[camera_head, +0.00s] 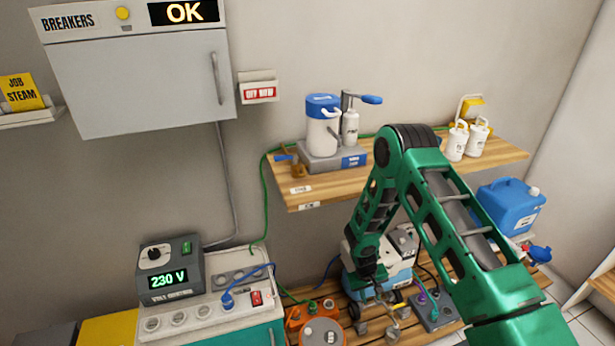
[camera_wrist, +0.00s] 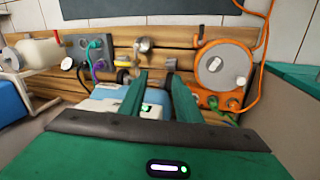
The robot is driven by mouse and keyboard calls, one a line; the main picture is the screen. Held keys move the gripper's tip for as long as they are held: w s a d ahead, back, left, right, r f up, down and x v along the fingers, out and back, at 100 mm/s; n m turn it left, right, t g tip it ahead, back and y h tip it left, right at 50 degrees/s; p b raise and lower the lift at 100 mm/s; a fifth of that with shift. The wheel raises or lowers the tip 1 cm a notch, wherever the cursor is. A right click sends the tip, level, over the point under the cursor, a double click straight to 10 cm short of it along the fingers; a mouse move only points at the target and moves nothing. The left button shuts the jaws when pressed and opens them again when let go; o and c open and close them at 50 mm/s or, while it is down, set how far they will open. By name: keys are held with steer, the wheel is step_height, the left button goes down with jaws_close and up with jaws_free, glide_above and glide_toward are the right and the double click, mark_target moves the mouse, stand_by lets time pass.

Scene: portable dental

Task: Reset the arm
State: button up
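My green arm reaches down over the low wooden shelf in the head view. My gripper (camera_head: 378,292) hangs beside a blue and white machine (camera_head: 392,270). In the wrist view its two green fingers (camera_wrist: 157,76) stand apart with a clear gap. I see nothing held between them. The blue and white machine (camera_wrist: 105,105) lies below and beyond the fingers. Small metal fittings (camera_wrist: 145,45) are past the fingertips. My forearm hides part of the shelf in the head view.
An orange device (camera_head: 318,328) with cables and a grey socket box (camera_head: 434,310) flank the gripper. A wooden shelf (camera_head: 285,190) above carries a blue-lidded container (camera_head: 323,125) and white bottles (camera_head: 457,142). A blue jug (camera_head: 508,205) stands right. A power panel (camera_head: 205,312) stands left.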

steer(key=s+d+r+m, duration=0.15)
steer(key=d+r, duration=0.35)
steer(key=r, duration=0.6)
steer(key=s+d+r+m, duration=0.15)
steer(key=d+r, duration=0.35)
steer(key=r, duration=0.7)
steer(key=s+d+r+m, duration=0.1)
steer(key=s+d+r, duration=0.2)
steer(key=d+r, duration=0.55)
steer(key=s+d+r+m+g+y, duration=0.1)
steer(key=s+r+m, duration=0.1)
steer(key=s+r, duration=1.25)
steer(key=s+r+m+y, duration=0.1)
steer(key=s+r, duration=0.1)
steer(key=s, duration=0.5)
steer(key=s+a+r+m+y, duration=0.1)
steer(key=s+r, duration=0.2)
steer(key=s, duration=0.5)
steer(key=shift+a+r, duration=0.2)
steer(key=shift+a, duration=0.1)
steer(key=shift+s, duration=0.1)
steer(key=shift+w+f, duration=0.25)
steer(key=shift+w, duration=0.35)
